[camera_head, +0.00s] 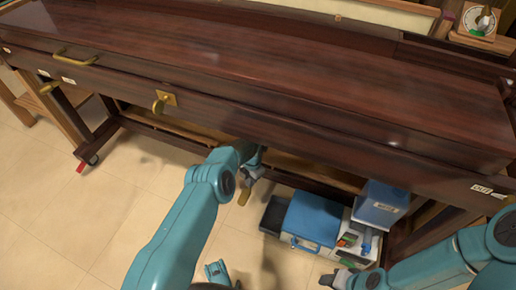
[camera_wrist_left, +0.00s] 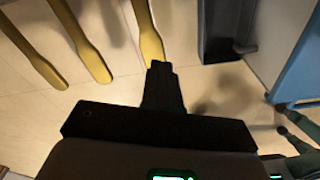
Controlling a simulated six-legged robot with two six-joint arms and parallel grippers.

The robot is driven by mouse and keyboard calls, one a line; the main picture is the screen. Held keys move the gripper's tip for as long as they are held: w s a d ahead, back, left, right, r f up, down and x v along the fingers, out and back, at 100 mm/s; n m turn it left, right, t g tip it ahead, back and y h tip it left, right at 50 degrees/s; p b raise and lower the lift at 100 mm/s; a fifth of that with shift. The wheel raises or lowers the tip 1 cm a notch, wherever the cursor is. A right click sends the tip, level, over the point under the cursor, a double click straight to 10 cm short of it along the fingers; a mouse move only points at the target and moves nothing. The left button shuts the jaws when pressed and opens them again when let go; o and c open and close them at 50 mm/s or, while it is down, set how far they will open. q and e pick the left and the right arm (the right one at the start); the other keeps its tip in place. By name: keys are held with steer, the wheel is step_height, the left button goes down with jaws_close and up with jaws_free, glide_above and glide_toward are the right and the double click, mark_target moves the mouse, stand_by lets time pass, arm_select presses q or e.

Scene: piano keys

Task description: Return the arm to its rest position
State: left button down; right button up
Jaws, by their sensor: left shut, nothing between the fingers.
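My left arm reaches in to below the front edge of a dark wooden piano (camera_head: 250,80). Its left gripper (camera_head: 256,172) is shut with nothing in it. In the left wrist view the closed fingertips (camera_wrist_left: 160,72) overlap the near end of a brass pedal (camera_wrist_left: 149,35); I cannot tell whether they touch. Two more brass pedals (camera_wrist_left: 82,42) lie to the left, and one pedal end (camera_head: 243,193) shows in the head view. My right gripper (camera_head: 342,279) is low at the right, away from the piano; its jaw state is unclear.
A blue-and-white machine (camera_head: 314,217) and a blue box (camera_head: 381,204) stand under the piano, right of my left gripper. Brass handles (camera_head: 76,57) stick out from the piano's front. A caster (camera_head: 92,160) stands at the left. Tiled floor (camera_head: 120,215) is clear at the left.

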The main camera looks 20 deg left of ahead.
steer(key=shift+r, duration=0.1)
arm_select(q)
steer(key=s+d+r+m+h+p, duration=0.1)
steer(key=s+d+m+h, duration=0.1)
steer(key=s+d+m, duration=0.35)
steer(key=s+d+r+m+h+p, duration=0.1)
steer(key=s+d+m+h, duration=0.15)
steer(key=s+m, duration=0.6)
steer(key=s+d+r+m+t, duration=0.1)
steer(key=s+r+m, duration=0.3)
steer(key=s+m, duration=0.35)
steer(key=s+d+r+m, duration=0.1)
steer(key=s+r+m, duration=0.3)
steer(key=s+m, duration=0.4)
step_height(320, 180, up, 35)
steer(key=s+p, duration=0.1)
steer(key=p, duration=3.4)
steer(key=shift+s+d, duration=0.15)
steer(key=shift+s, duration=0.15)
arm_select(e)
step_height(320, 180, up, 36)
steer(key=s+a, duration=0.1)
steer(key=s, duration=0.1)
steer(key=shift+a+r+n+g, duration=0.2)
steer(key=shift+n+g, duration=0.1)
steer(key=shift+g, duration=0.1)
arm_select(q)
steer(key=shift+n, duration=0.25)
